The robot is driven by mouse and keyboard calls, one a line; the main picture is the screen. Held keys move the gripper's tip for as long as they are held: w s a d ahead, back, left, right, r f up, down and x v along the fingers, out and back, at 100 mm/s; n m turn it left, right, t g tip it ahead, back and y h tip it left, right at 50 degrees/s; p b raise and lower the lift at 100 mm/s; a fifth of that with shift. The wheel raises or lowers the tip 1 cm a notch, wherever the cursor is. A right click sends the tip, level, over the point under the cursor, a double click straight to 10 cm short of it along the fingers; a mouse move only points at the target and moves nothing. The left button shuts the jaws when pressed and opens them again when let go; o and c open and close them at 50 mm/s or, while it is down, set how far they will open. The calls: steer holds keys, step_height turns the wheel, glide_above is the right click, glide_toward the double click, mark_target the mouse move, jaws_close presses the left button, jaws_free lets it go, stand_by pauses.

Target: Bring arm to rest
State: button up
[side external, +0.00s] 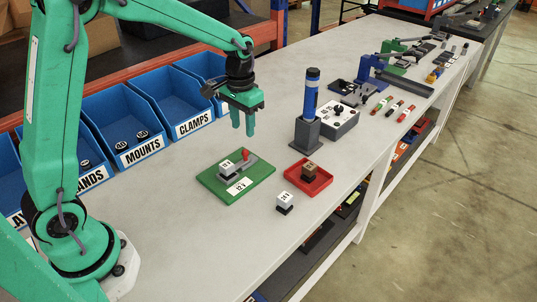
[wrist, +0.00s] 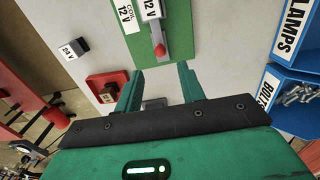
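My gripper (side external: 243,128) hangs above the bench between the blue bins and the green plate, fingers pointing down. In the wrist view its two fingers (wrist: 159,88) stand apart with nothing between them. The green plate (side external: 260,181) carries a grey block labelled 12 V and a red-tipped lever; it also shows in the wrist view (wrist: 179,14). The light tower (side external: 311,92), a blue cylinder with a black top, stands upright in a grey base.
Blue bins (side external: 126,112) line the bench's left side. A red tray (side external: 322,181) holds a brown block; a loose grey block (side external: 285,200) lies nearby. A grey box (side external: 338,120) with a black knob stands behind the tower. The bench's front left is bare.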

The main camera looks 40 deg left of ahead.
steer(key=s+r+t, duration=0.2)
steer(key=s+r, duration=0.1)
steer(key=s, duration=0.4)
steer(key=s+r+t, duration=0.1)
steer(key=s+r, duration=0.3)
steer(key=s, duration=0.4)
steer(key=s+d+r+t, duration=0.1)
steer(key=s+r+t, duration=0.1)
steer(key=s+r, duration=0.2)
steer(key=shift+s+r+t, duration=0.25)
steer(key=shift+s+t, duration=0.05)
steer(key=shift+s, duration=1.35)
